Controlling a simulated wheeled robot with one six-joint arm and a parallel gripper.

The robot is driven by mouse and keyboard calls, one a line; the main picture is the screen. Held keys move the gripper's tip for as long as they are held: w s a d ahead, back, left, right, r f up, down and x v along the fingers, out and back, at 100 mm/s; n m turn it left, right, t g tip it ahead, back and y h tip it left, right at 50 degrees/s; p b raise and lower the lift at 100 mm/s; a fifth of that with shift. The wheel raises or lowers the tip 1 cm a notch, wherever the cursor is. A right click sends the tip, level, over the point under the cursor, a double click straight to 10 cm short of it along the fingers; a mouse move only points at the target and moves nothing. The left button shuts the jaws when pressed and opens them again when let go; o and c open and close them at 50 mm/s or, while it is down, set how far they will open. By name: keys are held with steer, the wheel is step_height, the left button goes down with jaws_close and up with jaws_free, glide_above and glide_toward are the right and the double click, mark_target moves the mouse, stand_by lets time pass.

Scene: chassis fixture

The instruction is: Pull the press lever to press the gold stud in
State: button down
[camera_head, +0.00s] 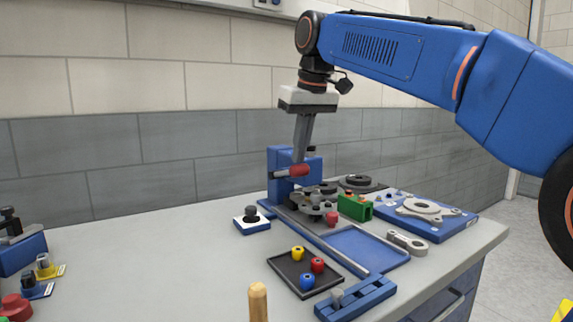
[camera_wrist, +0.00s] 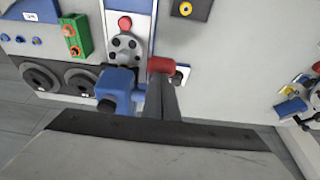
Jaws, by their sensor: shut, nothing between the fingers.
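The blue press (camera_head: 279,160) stands at the back of the bench; in the wrist view its blue top (camera_wrist: 117,88) is left of my fingers. Its lever carries a red grip (camera_head: 299,170), also seen in the wrist view (camera_wrist: 161,65). My gripper (camera_head: 299,161) points down, shut and empty, with its fingertips (camera_wrist: 161,84) right at the red grip; I cannot tell whether they touch. A grey round part with holes (camera_head: 314,204) sits in front of the press and also shows in the wrist view (camera_wrist: 125,48). I cannot make out the gold stud.
A black tray (camera_head: 282,268) with yellow, red and blue pegs lies in front. A green block (camera_head: 355,207) and a blue plate with a grey part (camera_head: 432,226) are at right. A blue rack (camera_head: 360,300) is at the front edge. The bench's left middle is clear.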

steer(key=shift+w+a+r, duration=0.1)
steer(key=shift+w+r, duration=0.1)
steer(key=shift+r, duration=1.3)
steer(key=shift+w+a+r, duration=0.1)
steer(key=shift+w+r, duration=0.05)
steer(key=shift+r, duration=1.35)
steer(key=shift+s, duration=0.1)
